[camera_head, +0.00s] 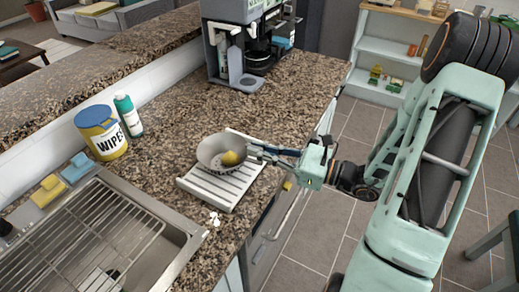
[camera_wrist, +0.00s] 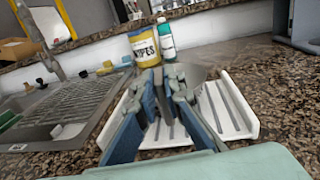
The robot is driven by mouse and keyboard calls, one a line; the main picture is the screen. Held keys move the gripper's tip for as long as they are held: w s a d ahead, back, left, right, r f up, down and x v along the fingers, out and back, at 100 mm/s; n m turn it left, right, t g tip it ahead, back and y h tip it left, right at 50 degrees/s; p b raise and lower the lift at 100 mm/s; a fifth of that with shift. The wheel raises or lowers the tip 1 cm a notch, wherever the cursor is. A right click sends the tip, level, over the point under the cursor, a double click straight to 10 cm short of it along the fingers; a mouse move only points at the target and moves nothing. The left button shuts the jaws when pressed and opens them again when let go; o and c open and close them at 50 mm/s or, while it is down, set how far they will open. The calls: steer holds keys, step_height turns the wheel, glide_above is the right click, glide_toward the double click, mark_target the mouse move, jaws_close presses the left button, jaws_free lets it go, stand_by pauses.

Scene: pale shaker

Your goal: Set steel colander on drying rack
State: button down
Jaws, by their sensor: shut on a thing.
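The steel colander (camera_head: 210,160) is a grey bowl with a yellow, lemon-like thing (camera_head: 229,158) inside. It is upright over the back part of the white slatted drying rack (camera_head: 207,193). I cannot tell whether its base touches the slats. My gripper (camera_head: 252,152) is shut on the colander's right rim in the head view. In the wrist view the blue-grey fingers (camera_wrist: 166,78) are in front of the colander (camera_wrist: 198,73) and hide much of it. The rack (camera_wrist: 240,110) spreads out beneath them.
A sink with a wire grid (camera_head: 95,240) is at the left. A wipes tub (camera_head: 101,133), a green bottle (camera_head: 128,115) and sponges (camera_head: 48,190) stand behind it. A coffee machine (camera_head: 240,50) is at the back. Bare granite counter (camera_head: 290,95) lies between machine and rack.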

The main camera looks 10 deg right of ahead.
steer(key=c, duration=1.4)
jaws_free()
steer(key=shift+f, duration=0.1)
steer(key=v, duration=0.7)
steer(key=shift+s, duration=0.15)
